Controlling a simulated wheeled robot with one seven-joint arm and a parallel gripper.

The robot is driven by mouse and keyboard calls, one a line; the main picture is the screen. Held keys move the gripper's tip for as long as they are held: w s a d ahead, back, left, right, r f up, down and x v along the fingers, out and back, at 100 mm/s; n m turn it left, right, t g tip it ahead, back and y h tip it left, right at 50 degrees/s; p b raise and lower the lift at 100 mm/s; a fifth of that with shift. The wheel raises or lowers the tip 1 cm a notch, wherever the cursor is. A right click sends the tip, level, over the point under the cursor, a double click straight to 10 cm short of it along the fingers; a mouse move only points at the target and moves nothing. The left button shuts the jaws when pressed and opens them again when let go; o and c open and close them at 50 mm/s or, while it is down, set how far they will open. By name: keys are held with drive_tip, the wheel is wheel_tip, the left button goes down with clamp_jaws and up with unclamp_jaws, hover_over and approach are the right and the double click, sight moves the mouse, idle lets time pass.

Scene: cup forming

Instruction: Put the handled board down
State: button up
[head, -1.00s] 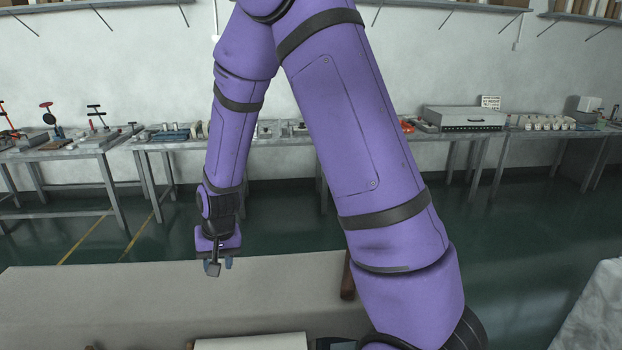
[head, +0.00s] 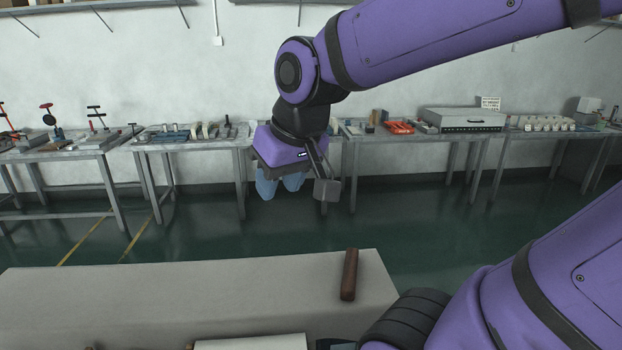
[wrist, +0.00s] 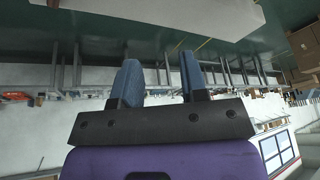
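My gripper (head: 279,185) is raised above the far side of the near table (head: 200,285), with its blue fingers pointing down. In the wrist view my gripper (wrist: 159,75) has its two fingers apart, with nothing between them. I cannot make out a handled board for sure. A pale flat piece (head: 250,343) lies at the bottom edge of the head view, mostly cut off, and I cannot tell whether it is the board. Nothing hangs from my gripper.
A brown wooden cylinder (head: 349,275) lies near the right end of the near table. Most of the tabletop in view is bare. Workbenches with tools and a grey box unit (head: 464,119) stand along the wall. A pale covered surface is no longer visible behind my arm.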

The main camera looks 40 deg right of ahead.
drive_tip(key=s+d+r, duration=0.1)
drive_tip(key=s+r, duration=0.1)
drive_tip(key=s, duration=0.4)
drive_tip(key=shift+n, duration=0.3)
